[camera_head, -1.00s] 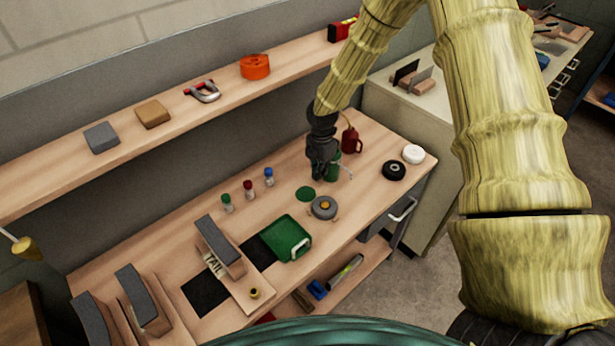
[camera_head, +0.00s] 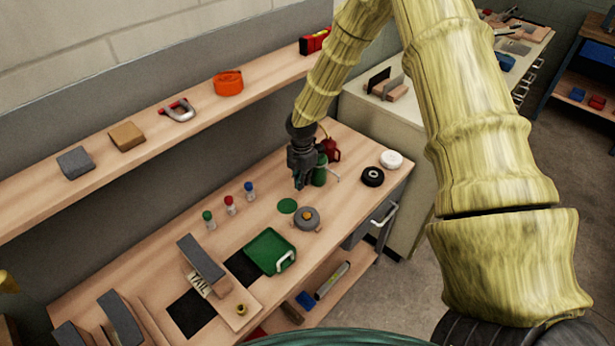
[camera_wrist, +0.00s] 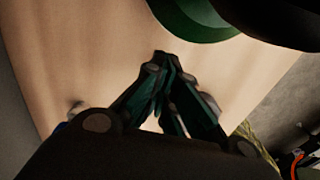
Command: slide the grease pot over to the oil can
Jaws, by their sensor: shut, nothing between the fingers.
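The green cylindrical pot, which I take for the grease pot (camera_head: 320,174), stands on the bench close beside the red oil can (camera_head: 332,151). I cannot tell whether they touch. My gripper (camera_head: 301,186) is shut and empty just left of the pot and hides part of its side. In the wrist view, the shut fingertips (camera_wrist: 162,62) point toward the wooden bench top, and the green round edge of the pot (camera_wrist: 190,25) shows above them, apart from them. A large dark shape covers the wrist view's upper right corner.
A flat green disc (camera_head: 287,206) and a grey round pot with an orange knob (camera_head: 307,218) lie nearer. Several small bottles (camera_head: 229,205) stand left. A black roll (camera_head: 372,177) and a white roll (camera_head: 391,159) are right. A green tray (camera_head: 270,251) sits in front.

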